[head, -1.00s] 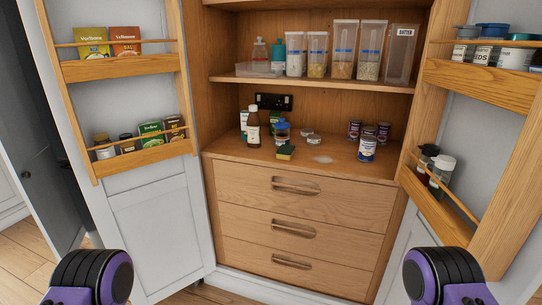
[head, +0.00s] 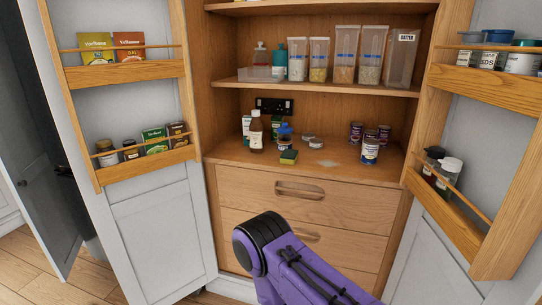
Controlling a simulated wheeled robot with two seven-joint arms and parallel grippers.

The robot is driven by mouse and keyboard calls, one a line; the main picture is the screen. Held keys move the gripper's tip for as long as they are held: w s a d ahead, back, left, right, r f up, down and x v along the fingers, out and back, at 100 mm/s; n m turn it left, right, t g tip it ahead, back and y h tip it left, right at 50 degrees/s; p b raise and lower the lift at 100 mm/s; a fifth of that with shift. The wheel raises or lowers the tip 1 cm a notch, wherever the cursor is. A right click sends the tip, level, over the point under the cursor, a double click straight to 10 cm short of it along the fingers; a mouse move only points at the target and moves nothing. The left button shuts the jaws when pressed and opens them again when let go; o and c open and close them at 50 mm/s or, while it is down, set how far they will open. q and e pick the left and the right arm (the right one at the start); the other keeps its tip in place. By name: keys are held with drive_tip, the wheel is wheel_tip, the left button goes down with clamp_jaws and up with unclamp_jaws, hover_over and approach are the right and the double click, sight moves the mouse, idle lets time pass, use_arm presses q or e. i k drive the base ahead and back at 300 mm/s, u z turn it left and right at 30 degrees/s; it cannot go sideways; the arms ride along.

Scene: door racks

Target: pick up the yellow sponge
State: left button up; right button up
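The yellow sponge (head: 289,157) has a dark green top layer and lies on the wooden counter of the cupboard, near the front edge. A blue-lidded jar stands just behind it and a brown bottle stands to its left. No gripper shows in the head view. One of my purple and black arm links reaches in from the bottom, in front of the drawers and below the sponge. It is apart from the sponge in the picture. Whether either gripper is open or shut is out of sight.
The brown bottle (head: 256,132), the blue-lidded jar (head: 285,137) and several cans (head: 370,150) stand on the counter. A pale powdery patch (head: 327,163) lies right of the sponge. Open doors with racks flank the cupboard on both sides. A shelf (head: 320,86) with containers is above.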

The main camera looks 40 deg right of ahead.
sight(289, 157)
drive_tip(key=i, duration=1.2)
drive_tip(key=z, duration=2.15)
